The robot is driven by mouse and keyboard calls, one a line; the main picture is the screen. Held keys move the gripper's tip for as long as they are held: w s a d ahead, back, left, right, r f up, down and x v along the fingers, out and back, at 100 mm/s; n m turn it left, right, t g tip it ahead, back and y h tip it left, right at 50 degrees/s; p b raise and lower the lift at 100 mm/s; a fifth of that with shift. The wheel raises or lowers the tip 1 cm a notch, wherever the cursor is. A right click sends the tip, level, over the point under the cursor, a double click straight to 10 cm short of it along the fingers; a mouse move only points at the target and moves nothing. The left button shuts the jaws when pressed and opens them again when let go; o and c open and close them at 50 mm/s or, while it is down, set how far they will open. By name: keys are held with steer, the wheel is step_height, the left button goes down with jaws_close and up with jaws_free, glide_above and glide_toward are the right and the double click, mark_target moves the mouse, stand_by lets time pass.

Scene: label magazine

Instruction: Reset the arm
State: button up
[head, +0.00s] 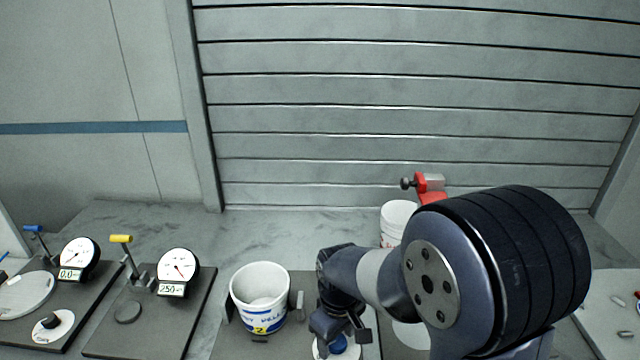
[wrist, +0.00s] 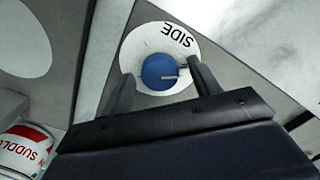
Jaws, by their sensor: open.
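My arm (head: 365,268) reaches down at the right of centre in the head view and covers part of the bench. My gripper (wrist: 158,85) is open in the wrist view, its two fingers on either side of a blue knob (wrist: 160,70). The knob sits on a white round dial plate marked SIDE (wrist: 146,42). I cannot tell whether the fingers touch the knob. The knob also shows below my gripper in the head view (head: 338,343). Nothing is seen held.
A white bucket (head: 260,285) stands left of my gripper, near gauge boards with a yellow-handled lever (head: 121,240) and a blue-handled lever (head: 33,229). Behind my arm are another white container (head: 397,217) and a red clamp-like part (head: 430,187). Open space lies above the bench.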

steer(key=m+p, duration=0.1)
steer(key=m, duration=0.5)
steer(key=shift+m+p, duration=0.6)
steer(key=shift+m, duration=2)
